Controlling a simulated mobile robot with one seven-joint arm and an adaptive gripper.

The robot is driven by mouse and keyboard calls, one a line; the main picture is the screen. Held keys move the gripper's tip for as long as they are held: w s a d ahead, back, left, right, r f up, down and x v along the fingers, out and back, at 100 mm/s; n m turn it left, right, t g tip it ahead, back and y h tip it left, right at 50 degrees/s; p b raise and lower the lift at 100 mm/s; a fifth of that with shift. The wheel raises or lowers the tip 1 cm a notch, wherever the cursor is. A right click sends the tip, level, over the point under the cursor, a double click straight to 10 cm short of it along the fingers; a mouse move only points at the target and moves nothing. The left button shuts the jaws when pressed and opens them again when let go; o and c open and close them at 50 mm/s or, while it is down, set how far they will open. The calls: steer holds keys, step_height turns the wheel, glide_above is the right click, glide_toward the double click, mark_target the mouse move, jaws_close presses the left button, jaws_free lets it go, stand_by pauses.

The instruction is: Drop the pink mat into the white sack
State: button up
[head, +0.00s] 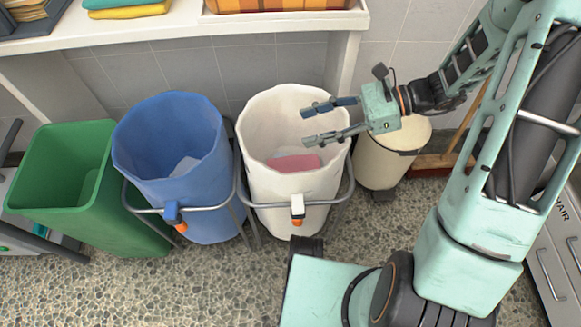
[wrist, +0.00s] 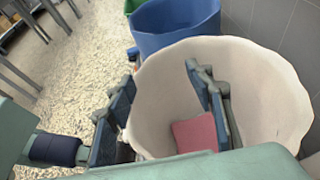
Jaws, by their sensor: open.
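The pink mat (head: 296,162) lies inside the white sack (head: 292,197), low in its opening. In the wrist view the pink mat (wrist: 195,134) also shows inside the white sack (wrist: 262,85), between and beyond my fingers and partly hidden by my gripper's body. My gripper (head: 311,125) is open and empty, over the right part of the sack's mouth. Its fingers point left in the head view. In the wrist view my gripper (wrist: 155,85) has its two fingers wide apart, with nothing between them touching both.
A blue sack (head: 180,200) holding something pale stands left of the white one, and a green bin (head: 75,195) farther left. A cream bucket (head: 380,160) stands to the right. A shelf (head: 180,25) with folded towels (head: 125,9) runs behind.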

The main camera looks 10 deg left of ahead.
steer(key=v, duration=1)
steer(key=shift+d, duration=0.3)
steer(key=shift+r, duration=0.1)
